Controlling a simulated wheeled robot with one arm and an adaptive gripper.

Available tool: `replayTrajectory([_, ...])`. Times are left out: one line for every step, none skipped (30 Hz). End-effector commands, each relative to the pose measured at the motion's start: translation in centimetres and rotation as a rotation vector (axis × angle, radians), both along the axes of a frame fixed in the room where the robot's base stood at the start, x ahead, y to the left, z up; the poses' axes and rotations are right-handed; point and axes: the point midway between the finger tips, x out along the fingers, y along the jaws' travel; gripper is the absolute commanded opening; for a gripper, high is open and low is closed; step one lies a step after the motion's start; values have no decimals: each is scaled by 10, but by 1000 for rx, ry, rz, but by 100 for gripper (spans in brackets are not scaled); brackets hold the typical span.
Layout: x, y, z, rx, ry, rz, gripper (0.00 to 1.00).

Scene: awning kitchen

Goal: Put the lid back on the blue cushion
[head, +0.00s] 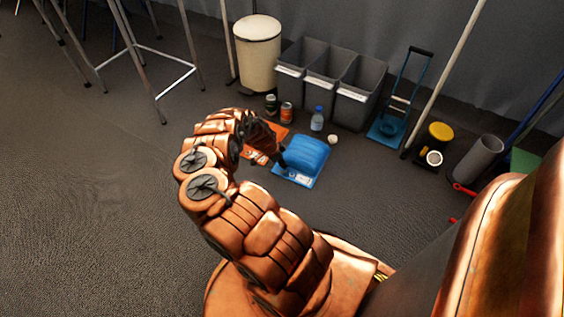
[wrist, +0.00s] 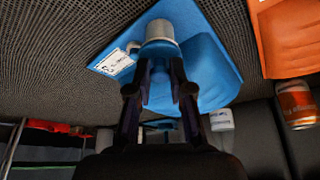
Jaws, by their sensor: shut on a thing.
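A blue cushion (head: 307,152) lies on a blue mat (head: 280,171) on the floor; it also shows in the wrist view (wrist: 214,72). A small white round thing (head: 333,139) lies behind the cushion. Which is the lid is unclear.
An orange mat (head: 276,131) lies left of the blue one. Two cans (head: 286,112) and a blue bottle (head: 317,118) stand behind, before grey bins (head: 323,80). A blue trolley (head: 388,130) stands right.

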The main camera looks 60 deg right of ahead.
Motion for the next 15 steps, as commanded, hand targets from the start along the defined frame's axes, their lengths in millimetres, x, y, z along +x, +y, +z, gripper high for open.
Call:
replayTrajectory([0,0,1,-1,1,1,7])
replayTrajectory([0,0,0,-1,1,1,7])
replayTrajectory([0,0,0,-1,1,0,7])
replayTrajectory([0,0,0,0,0,0,7])
replayTrajectory([0,0,0,0,0,0,7])
replayTrajectory([0,0,0,0,0,-1,7])
replayTrajectory([0,0,0,0,0,-1,7])
replayTrajectory([0,0,0,0,0,-1,7])
replayTrajectory([0,0,0,0,0,-1,7])
replayTrajectory([0,0,0,0,0,0,7])
replayTrajectory([0,0,0,0,0,0,7])
replayTrajectory([0,0,0,0,0,0,7])
replayTrajectory([0,0,0,0,-1,0,7])
replayTrajectory([0,0,0,0,-1,0,23])
replayTrajectory([0,0,0,0,-1,0,27])
